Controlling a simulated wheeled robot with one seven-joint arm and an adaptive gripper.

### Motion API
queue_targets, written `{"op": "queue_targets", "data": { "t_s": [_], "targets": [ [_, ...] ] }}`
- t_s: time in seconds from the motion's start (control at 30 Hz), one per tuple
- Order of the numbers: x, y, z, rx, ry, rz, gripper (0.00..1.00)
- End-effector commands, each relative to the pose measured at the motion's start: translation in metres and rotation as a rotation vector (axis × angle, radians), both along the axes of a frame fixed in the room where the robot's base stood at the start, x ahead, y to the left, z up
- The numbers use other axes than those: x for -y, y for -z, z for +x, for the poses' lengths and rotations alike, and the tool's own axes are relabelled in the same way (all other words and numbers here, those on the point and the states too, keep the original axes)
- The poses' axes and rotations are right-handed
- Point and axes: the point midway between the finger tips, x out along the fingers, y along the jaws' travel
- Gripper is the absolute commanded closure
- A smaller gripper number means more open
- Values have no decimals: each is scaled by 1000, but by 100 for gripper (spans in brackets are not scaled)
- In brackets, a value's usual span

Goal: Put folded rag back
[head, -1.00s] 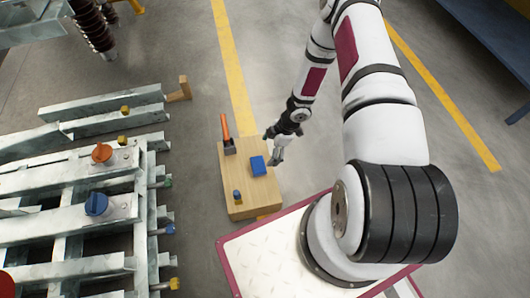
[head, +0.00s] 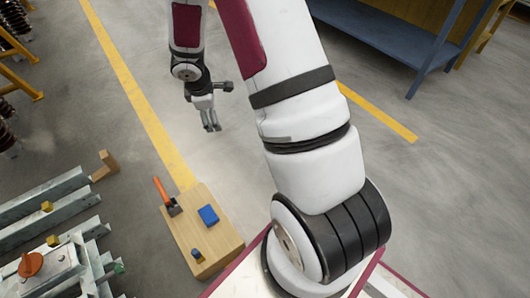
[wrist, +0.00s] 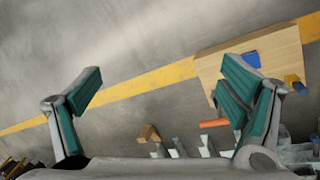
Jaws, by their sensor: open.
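The folded rag appears to be the flat blue piece (head: 208,215) lying on the wooden board (head: 220,250) in the head view. In the wrist view a blue patch of it (wrist: 251,59) shows at the right, partly behind a finger. My gripper (head: 211,122) is open and empty, above the floor beyond the board and apart from the rag.
An orange-handled tool (head: 163,191) and a small blue object (head: 197,255) are also on the board. Galvanized steel frames (head: 45,205) stand at the left, with a wooden block (head: 105,165) nearby. A blue bench (head: 385,45) is at the back right. Open floor lies between.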

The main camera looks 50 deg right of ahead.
Motion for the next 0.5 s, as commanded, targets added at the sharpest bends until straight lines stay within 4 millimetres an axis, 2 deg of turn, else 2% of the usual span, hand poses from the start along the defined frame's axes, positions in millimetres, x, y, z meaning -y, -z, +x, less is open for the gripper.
{"op": "queue_targets", "data": {
  "t_s": [0.03, 0.2, 0.37, 0.5],
  "targets": [
    [1, -30, -4, 21, 49, -27, 10],
    [0, -109, -38, 61, 233, -83, 10],
    [-13, -170, -85, 88, 401, -89, 10],
    [-31, -211, -134, 101, 540, -61, 10]
  ]
}}
